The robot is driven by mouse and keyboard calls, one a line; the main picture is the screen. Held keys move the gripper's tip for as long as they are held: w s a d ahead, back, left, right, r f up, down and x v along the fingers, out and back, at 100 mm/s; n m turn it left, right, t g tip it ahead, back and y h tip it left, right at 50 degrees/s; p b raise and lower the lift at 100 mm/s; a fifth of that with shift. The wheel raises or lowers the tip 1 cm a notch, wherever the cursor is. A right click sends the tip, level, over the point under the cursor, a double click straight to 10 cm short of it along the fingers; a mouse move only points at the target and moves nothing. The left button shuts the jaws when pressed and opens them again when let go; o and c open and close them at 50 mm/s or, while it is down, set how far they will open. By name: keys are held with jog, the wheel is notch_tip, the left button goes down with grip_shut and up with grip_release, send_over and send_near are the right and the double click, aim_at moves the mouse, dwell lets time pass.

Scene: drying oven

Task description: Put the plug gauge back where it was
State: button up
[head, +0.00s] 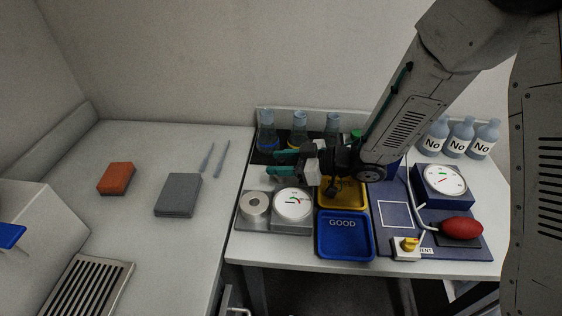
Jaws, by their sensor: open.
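I cannot clearly pick out the plug gauge in the head view. My gripper (279,166) reaches in from the right, above the back of the bench, with its green-tipped fingers pointing left. It is open, and I see nothing between the fingers. It is above and behind the dial gauge (293,203). That dial stands on a grey base beside a silver round piece with a dark centre (256,205). My wrist covers part of the yellow tray (349,203); a small dark shape there is too unclear to name.
A blue tray marked GOOD (345,250) is at the front. Several flasks (298,128) stand behind my gripper. To the right are a pressure gauge (444,181), red bulb (461,228), yellow valve (407,244) and bottles (459,138). The left counter has an orange sponge (116,179) and grey block (178,195).

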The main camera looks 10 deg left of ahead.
jog(key=v, duration=1.2)
jog(key=shift+d+r, duration=0.1)
jog(key=shift+r, duration=0.05)
